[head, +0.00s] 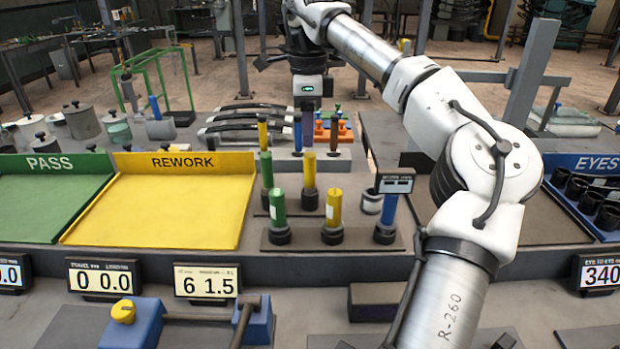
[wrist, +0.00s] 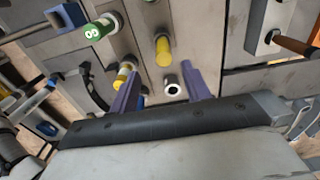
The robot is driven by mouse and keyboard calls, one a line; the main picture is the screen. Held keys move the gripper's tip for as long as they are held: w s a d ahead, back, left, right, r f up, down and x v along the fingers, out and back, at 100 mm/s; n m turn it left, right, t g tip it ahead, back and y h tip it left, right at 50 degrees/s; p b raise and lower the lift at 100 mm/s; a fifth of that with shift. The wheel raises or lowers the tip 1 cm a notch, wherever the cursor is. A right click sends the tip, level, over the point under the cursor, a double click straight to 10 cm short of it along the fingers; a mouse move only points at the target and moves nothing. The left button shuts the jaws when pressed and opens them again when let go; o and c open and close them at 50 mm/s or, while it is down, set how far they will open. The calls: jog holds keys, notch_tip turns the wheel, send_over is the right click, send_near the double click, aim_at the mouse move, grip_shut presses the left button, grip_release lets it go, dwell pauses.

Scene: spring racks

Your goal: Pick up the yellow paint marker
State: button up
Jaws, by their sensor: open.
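My gripper (head: 303,132) hangs over the back of the bench, with its purple fingers apart and nothing between them; the fingers also show in the wrist view (wrist: 157,88). No thing is clearly marked as the yellow paint marker. A yellow cylinder (head: 333,207) stands upright in a black base at the front, and shows in the wrist view (wrist: 163,52). Another yellow cylinder (head: 309,172) stands behind it, below my gripper in the picture.
A small display (head: 395,184) stands above the blue one. Left are the yellow REWORK tray (head: 160,210) and green PASS tray (head: 45,205). Dark curved parts (head: 245,125) lie behind.

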aim_at(310, 155)
notch_tip(310, 155, down, 3)
jog(key=shift+f, duration=0.1)
jog(key=shift+w+d+f+p, duration=0.1)
jog(key=shift+f+p, duration=0.35)
jog(key=shift+f, duration=0.9)
jog(key=shift+w+d+f+p, duration=0.1)
jog(key=shift+f+p, duration=0.3)
jog(key=shift+f, duration=0.9)
jog(key=c, duration=1)
jog(key=shift+r, duration=0.1)
